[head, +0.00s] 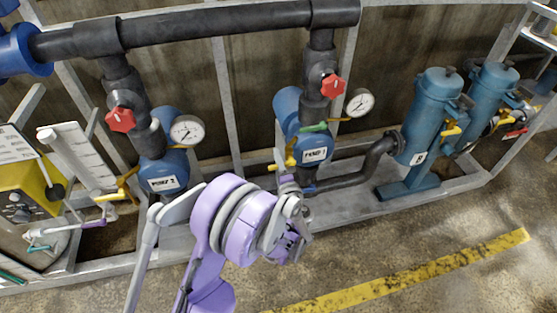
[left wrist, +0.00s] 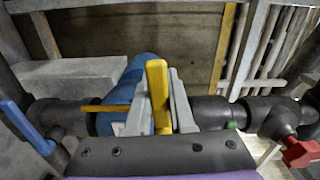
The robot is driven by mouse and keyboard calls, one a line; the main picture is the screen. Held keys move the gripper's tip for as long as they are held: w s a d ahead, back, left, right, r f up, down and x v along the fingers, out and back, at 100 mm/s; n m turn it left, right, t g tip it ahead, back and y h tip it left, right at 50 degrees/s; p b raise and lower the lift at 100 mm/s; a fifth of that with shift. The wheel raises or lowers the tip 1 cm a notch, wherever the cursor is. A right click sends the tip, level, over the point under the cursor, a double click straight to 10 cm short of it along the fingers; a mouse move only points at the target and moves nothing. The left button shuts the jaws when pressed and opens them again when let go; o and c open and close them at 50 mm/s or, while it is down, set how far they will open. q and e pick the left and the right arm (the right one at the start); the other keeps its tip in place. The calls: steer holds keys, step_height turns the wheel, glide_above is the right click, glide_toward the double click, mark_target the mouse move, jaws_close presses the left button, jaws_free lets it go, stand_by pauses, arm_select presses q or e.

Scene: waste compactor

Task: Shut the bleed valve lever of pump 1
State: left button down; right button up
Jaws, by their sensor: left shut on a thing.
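Pump 1 (head: 285,105) is a blue pump with a white label, right of centre in the head view. A yellow lever (head: 290,154) shows on its left side, just above my left gripper (head: 284,176). In the left wrist view the yellow lever (left wrist: 157,95) stands upright between the two grey fingers of my left gripper (left wrist: 158,100), which are shut on it. A thin yellow pipe (left wrist: 107,108) runs left from there, in front of the blue pump body. My purple left arm hides part of the pump's base in the head view. My right gripper is not in view.
Pump 2 (head: 163,172) stands to the left, blue filters (head: 428,115) to the right. A blue handle (left wrist: 27,127) is at the wrist view's left. The floor in front is clear.

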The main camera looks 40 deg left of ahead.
arm_select(q)
steer(key=shift+r+m, duration=0.15)
steer(key=shift+m, duration=0.45)
steer(key=c, duration=0.8)
jaws_free()
steer(key=shift+d, duration=0.15)
steer(key=v, duration=1)
steer(key=shift+s+d+p, duration=0.15)
steer(key=shift+s+p, duration=0.15)
steer(key=shift+s, duration=0.1)
